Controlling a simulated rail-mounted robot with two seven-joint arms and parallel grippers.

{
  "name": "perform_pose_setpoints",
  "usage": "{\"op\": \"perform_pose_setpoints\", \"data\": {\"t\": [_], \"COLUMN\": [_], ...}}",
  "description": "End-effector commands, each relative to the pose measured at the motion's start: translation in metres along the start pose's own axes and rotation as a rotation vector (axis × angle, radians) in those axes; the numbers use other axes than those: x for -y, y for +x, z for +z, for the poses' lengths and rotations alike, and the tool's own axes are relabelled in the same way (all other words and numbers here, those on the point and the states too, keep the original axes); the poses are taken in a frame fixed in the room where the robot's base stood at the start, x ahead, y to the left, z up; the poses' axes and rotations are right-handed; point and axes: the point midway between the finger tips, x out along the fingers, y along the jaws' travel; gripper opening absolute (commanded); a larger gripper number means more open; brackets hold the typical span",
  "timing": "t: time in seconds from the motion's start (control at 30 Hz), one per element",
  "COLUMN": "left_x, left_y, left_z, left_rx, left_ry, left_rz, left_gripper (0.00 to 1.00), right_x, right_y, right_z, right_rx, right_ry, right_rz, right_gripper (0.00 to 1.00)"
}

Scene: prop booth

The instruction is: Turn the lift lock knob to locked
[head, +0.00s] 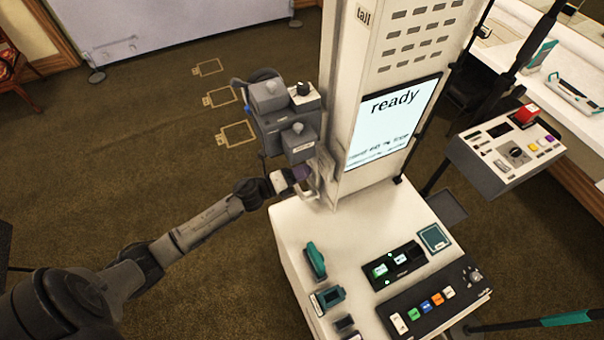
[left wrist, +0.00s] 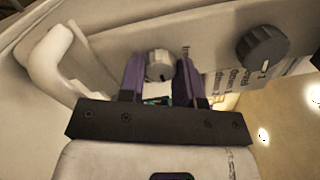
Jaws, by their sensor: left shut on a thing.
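My left gripper (head: 303,177) is at the side of the white column, low down, under a dark grey boxy unit. In the left wrist view its two purple-padded fingers (left wrist: 160,82) stand on either side of a small light grey knob, which I take as the lift lock knob (left wrist: 158,65), and are shut on it. The knob sits on a pale panel. Lettering beside it is partly hidden by a finger, so I cannot read the knob's setting. In the head view the knob is hidden by the gripper. My right gripper is in neither view.
A dark ridged knob (left wrist: 263,48) is right of the held knob, and a white handle (left wrist: 58,58) is left of it. The column (head: 345,110) carries a screen (head: 393,122) reading "ready". A control console (head: 300,232) stands below. Open carpet lies left.

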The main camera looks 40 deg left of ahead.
Motion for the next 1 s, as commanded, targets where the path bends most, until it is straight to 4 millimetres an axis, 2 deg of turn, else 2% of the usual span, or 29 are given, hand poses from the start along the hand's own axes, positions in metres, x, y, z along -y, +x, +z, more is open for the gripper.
{"op": "perform_pose_setpoints", "data": {"t": [0.3, 0.77, 0.8, 1.0], "left_x": [-0.0004, -0.0001, -0.0001, -0.0001], "left_y": [-0.0002, -0.0001, -0.0001, -0.0001], "left_z": [0.0001, 0.0002, 0.0002, 0.0002], "left_rx": [-0.002, -0.003, -0.003, -0.003], "left_ry": [0.074, 0.082, 0.082, 0.081], "left_rz": [-0.001, -0.001, -0.001, -0.001], "left_gripper": [0.08, 0.08, 0.35, 0.54], "right_x": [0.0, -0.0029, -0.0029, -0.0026], "right_y": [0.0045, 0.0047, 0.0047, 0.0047], "right_z": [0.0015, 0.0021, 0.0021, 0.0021], "right_rx": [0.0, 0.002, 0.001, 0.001], "right_ry": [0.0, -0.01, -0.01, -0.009], "right_rz": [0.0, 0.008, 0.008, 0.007], "right_gripper": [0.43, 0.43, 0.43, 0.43]}}
